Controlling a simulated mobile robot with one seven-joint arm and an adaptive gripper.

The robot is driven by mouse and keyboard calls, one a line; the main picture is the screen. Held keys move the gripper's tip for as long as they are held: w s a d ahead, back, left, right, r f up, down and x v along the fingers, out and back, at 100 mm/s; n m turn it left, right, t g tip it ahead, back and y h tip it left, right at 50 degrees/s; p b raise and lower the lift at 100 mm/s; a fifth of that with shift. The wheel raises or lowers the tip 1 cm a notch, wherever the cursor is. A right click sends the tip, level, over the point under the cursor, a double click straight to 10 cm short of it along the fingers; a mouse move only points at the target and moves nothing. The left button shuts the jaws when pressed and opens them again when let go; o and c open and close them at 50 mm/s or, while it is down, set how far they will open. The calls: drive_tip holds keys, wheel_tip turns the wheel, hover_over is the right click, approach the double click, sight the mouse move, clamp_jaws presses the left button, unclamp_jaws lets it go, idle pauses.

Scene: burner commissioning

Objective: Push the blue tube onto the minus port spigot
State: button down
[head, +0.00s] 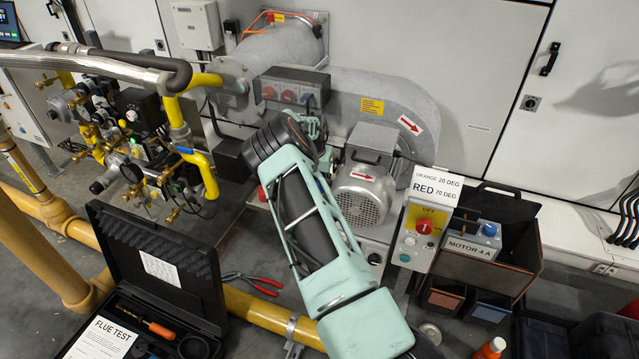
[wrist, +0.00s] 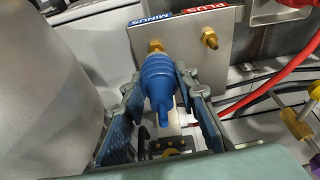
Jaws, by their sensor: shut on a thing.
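In the wrist view my gripper (wrist: 162,84) is shut on the blue tube (wrist: 158,76), a ribbed blue piece with a narrower tail toward the camera. Its far end points at the brass minus port spigot (wrist: 155,45), under the blue MINUS label (wrist: 152,22). The blue end overlaps the lower part of this spigot in the picture; I cannot tell whether they touch. The brass plus port spigot (wrist: 209,38) stands bare to the right, by the red PLUS label (wrist: 205,9). In the head view my arm hides the tube and the ports.
A red tube (wrist: 275,82) curves along the right of the wrist view, and a grey rounded housing (wrist: 45,85) fills the left. In the head view the blower motor (head: 366,190) stands right of my arm. An open black case (head: 160,265) and red-handled pliers (head: 262,284) lie front left.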

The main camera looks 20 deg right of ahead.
drive_tip(key=shift+f+b, duration=1.25)
drive_tip(key=shift+f, duration=0.2)
drive_tip(key=c, duration=1.4)
unclamp_jaws()
drive_tip(key=shift+c, duration=0.2)
drive_tip(key=shift+r, duration=0.1)
drive_tip(key=v, duration=1.2)
